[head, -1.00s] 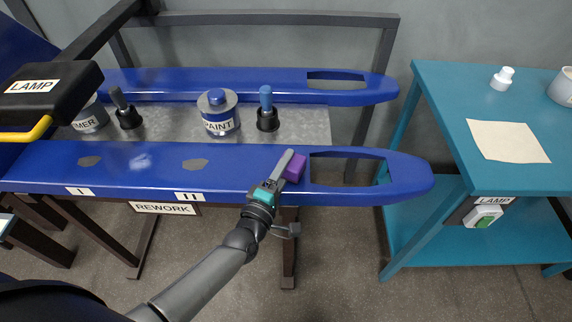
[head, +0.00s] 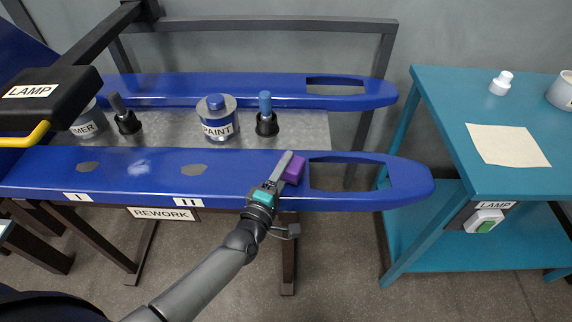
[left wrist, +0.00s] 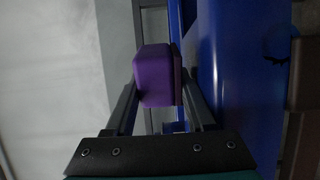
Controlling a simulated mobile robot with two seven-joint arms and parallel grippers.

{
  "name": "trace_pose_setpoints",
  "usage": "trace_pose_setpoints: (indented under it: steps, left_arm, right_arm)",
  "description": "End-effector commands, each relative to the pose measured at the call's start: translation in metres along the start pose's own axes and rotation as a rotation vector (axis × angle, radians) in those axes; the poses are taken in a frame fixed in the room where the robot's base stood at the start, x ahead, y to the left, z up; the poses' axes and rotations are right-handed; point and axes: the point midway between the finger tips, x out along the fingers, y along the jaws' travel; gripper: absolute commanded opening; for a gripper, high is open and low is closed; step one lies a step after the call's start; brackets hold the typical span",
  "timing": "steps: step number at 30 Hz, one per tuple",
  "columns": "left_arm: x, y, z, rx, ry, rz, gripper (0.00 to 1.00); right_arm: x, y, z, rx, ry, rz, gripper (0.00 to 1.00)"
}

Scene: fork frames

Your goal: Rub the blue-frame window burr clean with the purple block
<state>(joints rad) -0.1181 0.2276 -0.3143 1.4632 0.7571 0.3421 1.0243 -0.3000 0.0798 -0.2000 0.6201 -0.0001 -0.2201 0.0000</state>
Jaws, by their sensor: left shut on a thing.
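The purple block (head: 293,170) is held between the fingers of my left gripper (head: 284,172), at the left end of the window opening in the near blue frame (head: 240,180). In the left wrist view the purple block (left wrist: 153,76) sits between the two fingers, close beside the blue frame surface (left wrist: 235,80). I cannot tell whether it touches the frame's edge. The window (head: 345,174) is a cut-out near the right end of the frame. The burr is not discernible; the block and gripper may hide it. My right gripper is not in view.
Behind stand a paint can (head: 217,118), two dark-based handled tools (head: 267,122) and a second blue frame (head: 250,88). A black lamp (head: 50,95) hangs at left. A teal table (head: 450,110) with a tan sheet (head: 508,145) stands at right. Grey patches (head: 194,169) mark the near frame.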

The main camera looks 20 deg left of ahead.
Motion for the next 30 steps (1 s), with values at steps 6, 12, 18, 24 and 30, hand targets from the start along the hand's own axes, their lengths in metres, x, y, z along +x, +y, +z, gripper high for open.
trace_pose_setpoints:
  steps: [6,12,18,24,30]
  left_arm:
    - [-0.010,-0.002,0.005,-0.002,-0.003,-0.009,0.00]
    - [-0.010,-0.002,0.005,-0.002,-0.003,-0.008,0.00]
    - [-0.007,-0.002,0.004,-0.002,-0.003,-0.007,0.00]
    - [0.003,-0.001,0.000,-0.001,-0.002,-0.005,0.00]
    - [0.007,0.000,-0.002,-0.002,-0.002,-0.005,0.00]
  right_arm:
    - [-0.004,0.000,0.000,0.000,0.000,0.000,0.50]
    - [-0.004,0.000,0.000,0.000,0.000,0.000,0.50]
    - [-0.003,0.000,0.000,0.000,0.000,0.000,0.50]
    - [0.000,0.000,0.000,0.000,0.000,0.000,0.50]
    - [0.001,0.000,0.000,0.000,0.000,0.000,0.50]
